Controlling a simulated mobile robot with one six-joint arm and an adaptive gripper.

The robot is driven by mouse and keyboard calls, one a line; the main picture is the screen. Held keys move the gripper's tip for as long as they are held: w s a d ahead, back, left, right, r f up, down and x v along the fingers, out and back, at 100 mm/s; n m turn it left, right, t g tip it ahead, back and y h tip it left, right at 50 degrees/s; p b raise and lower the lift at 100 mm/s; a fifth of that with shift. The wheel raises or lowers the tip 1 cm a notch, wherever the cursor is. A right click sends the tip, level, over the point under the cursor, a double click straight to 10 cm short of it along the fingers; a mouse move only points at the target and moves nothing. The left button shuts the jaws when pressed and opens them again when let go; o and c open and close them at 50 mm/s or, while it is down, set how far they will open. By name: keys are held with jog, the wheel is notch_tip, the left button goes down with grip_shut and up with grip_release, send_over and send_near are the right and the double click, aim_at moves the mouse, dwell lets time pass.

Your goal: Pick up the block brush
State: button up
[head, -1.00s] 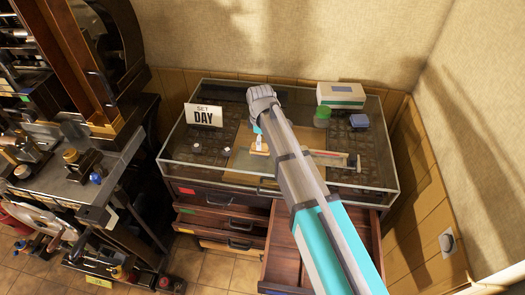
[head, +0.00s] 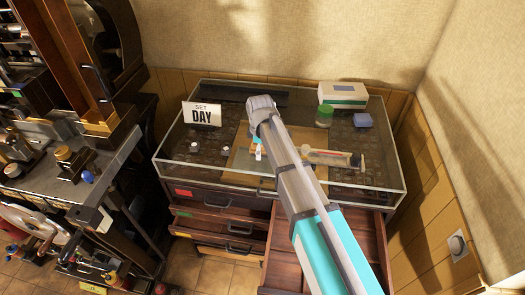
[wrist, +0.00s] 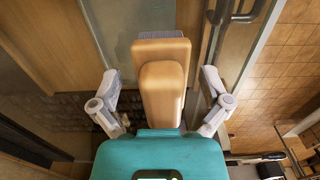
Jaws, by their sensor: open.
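The block brush (wrist: 162,88) fills the middle of the wrist view. It has a pale wooden block and handle, with grey bristles showing at its far end. My gripper (wrist: 160,103) is open, with one pale finger on each side of the brush and a visible gap at both sides. I cannot tell how far the fingers reach down along it. In the head view my gripper (head: 258,150) is over the tan board on the display case, mostly behind my own arm. The brush is largely hidden there too.
The glass-walled case (head: 385,183) surrounds the work area. A DAY sign (head: 202,115), a green-lidded jar (head: 324,117), a blue block (head: 363,121) and a white-green box (head: 343,95) stand around it. An open drawer (head: 288,245) juts out in front. A press stands at left.

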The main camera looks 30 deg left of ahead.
jog(key=shift+c, duration=0.3)
jog(key=c, duration=1.2)
jog(key=shift+r, duration=0.15)
jog(key=shift+c, duration=0.2)
notch_tip(320, 180, up, 2)
jog(key=p, duration=0.2)
jog(key=shift+r+p, duration=0.1)
jog(key=shift+p, duration=0.2)
jog(key=s+r+p, duration=1)
jog(key=s, duration=0.4)
jog(key=shift+r, duration=0.25)
